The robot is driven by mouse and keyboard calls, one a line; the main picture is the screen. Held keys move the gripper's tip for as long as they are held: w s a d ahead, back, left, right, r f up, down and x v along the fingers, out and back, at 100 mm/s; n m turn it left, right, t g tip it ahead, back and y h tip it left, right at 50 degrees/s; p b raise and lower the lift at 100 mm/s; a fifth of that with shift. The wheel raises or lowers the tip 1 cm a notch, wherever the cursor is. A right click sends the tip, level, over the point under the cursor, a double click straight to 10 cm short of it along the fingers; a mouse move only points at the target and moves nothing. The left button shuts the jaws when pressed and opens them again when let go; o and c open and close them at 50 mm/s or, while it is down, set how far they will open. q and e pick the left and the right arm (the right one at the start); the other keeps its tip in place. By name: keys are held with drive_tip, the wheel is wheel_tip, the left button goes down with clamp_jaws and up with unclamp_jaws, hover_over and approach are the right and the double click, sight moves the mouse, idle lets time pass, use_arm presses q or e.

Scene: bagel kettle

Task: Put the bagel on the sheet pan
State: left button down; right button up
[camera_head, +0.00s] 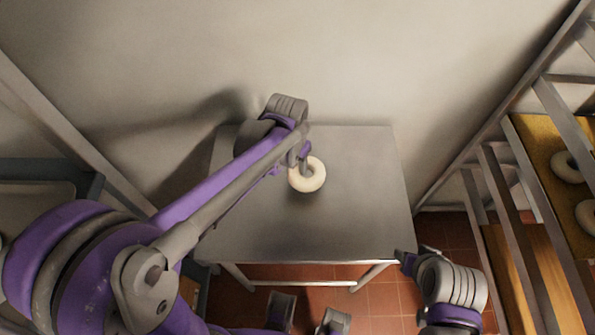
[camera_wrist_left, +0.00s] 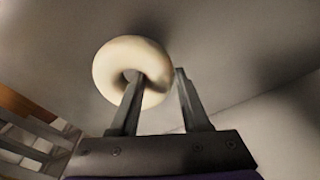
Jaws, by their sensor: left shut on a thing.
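A pale, ring-shaped bagel (camera_head: 314,178) is over the grey metal table (camera_head: 350,225) in the head view. It also shows in the left wrist view (camera_wrist_left: 110,66). My left gripper (camera_head: 304,158) is shut on one side of the ring, one finger through the hole and the other outside it, as the left wrist view (camera_wrist_left: 156,82) shows. A dark shadow lies below the bagel; how high it is held I cannot tell. My right gripper (camera_head: 406,260) is by the table's front right corner, away from the bagel. I cannot make out a sheet pan for certain.
A rack (camera_head: 510,190) on the right holds wooden boards, the upper one (camera_head: 535,145) with pale bagels (camera_head: 567,168). A grey basin-like thing (camera_head: 35,197) with a dark frame is at far left, partly hidden by my arm. A wall stands behind the table. The table top is otherwise bare.

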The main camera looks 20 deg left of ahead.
sight(296, 172)
use_arm(q)
drive_tip(key=shift+w+f, duration=0.1)
drive_tip(key=shift+f, duration=2.05)
drive_tip(key=shift+c, duration=1.9)
unclamp_jaws()
drive_tip(key=shift+f+b, duration=0.1)
drive_tip(key=shift+b, duration=0.2)
